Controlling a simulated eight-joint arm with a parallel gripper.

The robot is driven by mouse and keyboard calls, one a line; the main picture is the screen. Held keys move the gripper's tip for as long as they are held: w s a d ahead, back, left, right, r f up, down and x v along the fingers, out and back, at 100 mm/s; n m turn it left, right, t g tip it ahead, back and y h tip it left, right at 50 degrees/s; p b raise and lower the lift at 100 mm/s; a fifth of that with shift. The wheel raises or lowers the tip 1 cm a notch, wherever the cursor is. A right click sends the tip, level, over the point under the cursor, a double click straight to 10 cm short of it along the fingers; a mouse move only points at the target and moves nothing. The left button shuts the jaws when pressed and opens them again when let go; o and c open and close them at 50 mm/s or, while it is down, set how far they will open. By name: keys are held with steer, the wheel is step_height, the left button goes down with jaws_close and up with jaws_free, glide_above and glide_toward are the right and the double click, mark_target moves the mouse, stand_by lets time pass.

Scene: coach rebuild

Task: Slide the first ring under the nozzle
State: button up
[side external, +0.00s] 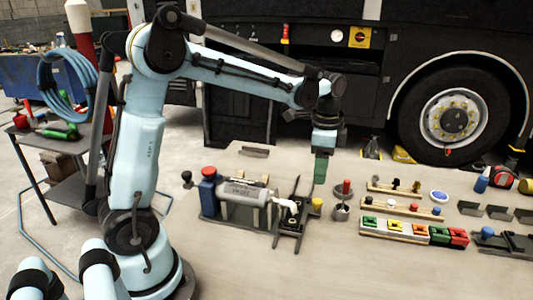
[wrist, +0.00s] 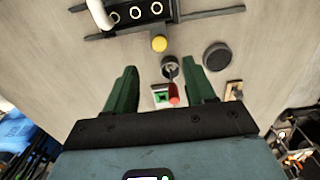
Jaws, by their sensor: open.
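My gripper (side external: 320,172) points down above the table, to the right of the nozzle. In the wrist view its two green fingers (wrist: 162,70) are apart with nothing clamped between them. The white curved nozzle (side external: 288,204) comes off a grey cylinder (side external: 245,190) and hangs by a dark slotted holder (side external: 290,236). In the wrist view the nozzle (wrist: 100,14) is at the top left, cut by the frame edge. Pale rings (wrist: 135,12) sit in a row in the dark holder beside it. I cannot tell which ring is the first.
A yellow knob (wrist: 159,44) stands near the holder. A small cup (side external: 341,213) and a red-handled tool (side external: 347,187) stand right of it. Coloured blocks (side external: 420,230) and racks of small parts (side external: 400,206) fill the right. The table front is clear.

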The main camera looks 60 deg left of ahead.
steer(key=shift+r, duration=1.65)
steer(key=s+d+n+t, duration=0.2)
steer(key=s+n+t, duration=0.1)
steer(key=s, duration=0.3)
steer(key=s+d+f+n+t, duration=0.1)
steer(key=s+d+n+t, duration=0.2)
steer(key=s+n, duration=0.3)
steer(key=shift+s+d+f+t, duration=0.3)
steer(key=shift+s+t, duration=0.1)
steer(key=shift+t, duration=0.2)
